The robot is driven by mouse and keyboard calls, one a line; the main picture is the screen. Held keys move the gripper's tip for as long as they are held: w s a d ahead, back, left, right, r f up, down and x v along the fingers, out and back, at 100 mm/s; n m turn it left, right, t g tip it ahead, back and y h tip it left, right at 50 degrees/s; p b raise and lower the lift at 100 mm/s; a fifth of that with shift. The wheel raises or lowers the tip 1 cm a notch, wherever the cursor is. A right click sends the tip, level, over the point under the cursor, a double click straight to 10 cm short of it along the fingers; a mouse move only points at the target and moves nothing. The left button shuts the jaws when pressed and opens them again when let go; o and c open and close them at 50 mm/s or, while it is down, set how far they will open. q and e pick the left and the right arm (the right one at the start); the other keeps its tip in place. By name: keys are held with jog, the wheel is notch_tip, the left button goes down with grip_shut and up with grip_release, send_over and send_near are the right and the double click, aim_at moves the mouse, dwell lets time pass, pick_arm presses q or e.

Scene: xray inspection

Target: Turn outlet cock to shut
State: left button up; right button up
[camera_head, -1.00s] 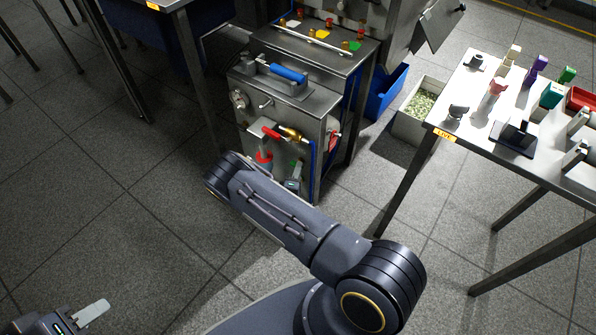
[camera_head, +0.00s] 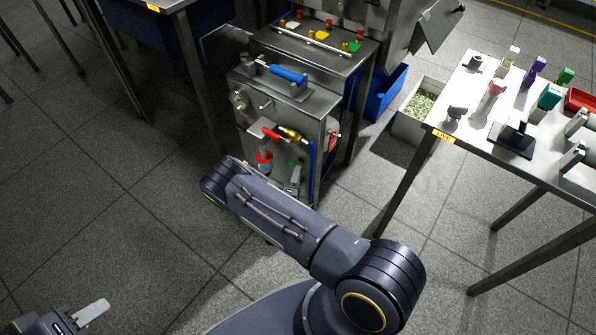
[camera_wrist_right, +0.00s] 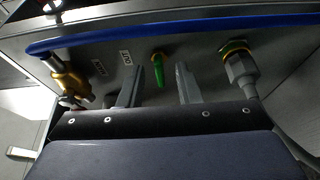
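A small green-handled cock (camera_wrist_right: 157,68) shows on the metal panel in the right wrist view, beside a white label that seems to read OUT (camera_wrist_right: 125,57). Its handle points down the picture, between the two fingers of my right gripper (camera_wrist_right: 159,88). The fingers are apart, with a visible gap on both sides of the handle. In the head view a bit of green (camera_head: 299,163) shows low on the cabinet front; my right forearm hides much of the area below. My left gripper (camera_head: 90,312) is at the lower left, over the floor, far from the cabinet; one pale finger shows.
A brass valve (camera_head: 292,135) and a red handle (camera_head: 270,133) sit on the cabinet front above the green part. A grey fitting (camera_wrist_right: 238,70) stands right of my fingers, and a blue hose (camera_wrist_right: 180,25) runs above. A cluttered table (camera_head: 480,118) stands right.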

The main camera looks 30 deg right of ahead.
jog(key=p+v, duration=0.1)
jog(key=v, duration=0.4)
jog(key=shift+s+a, duration=0.3)
jog(key=s+d+r+m+g+h, duration=0.1)
jog(key=s+d+r+m+g, duration=0.25)
jog(key=r+g, duration=0.35)
jog(key=s+d+r+m+g+h, duration=0.1)
jog(key=s+d+r+m+g, duration=0.1)
jog(key=d+r+m+g, duration=0.45)
jog(key=s+a+r+m+g+y, duration=0.2)
jog(key=s+a+r+g+y, duration=0.2)
jog(key=s+r+y, duration=0.4)
jog(key=s+a+r+n+t+y, duration=0.1)
jog(key=s+a+r+t+y, duration=0.35)
jog(key=a+r, duration=0.2)
jog(key=s+a+r+t+y, duration=0.4)
jog(key=a+r+t+y, duration=0.2)
jog(key=r, duration=0.2)
notch_tip(320, 180, up, 31)
jog(key=p, duration=3)
jog(key=shift+w+n+p, duration=0.15)
jog(key=shift+n+p, duration=0.15)
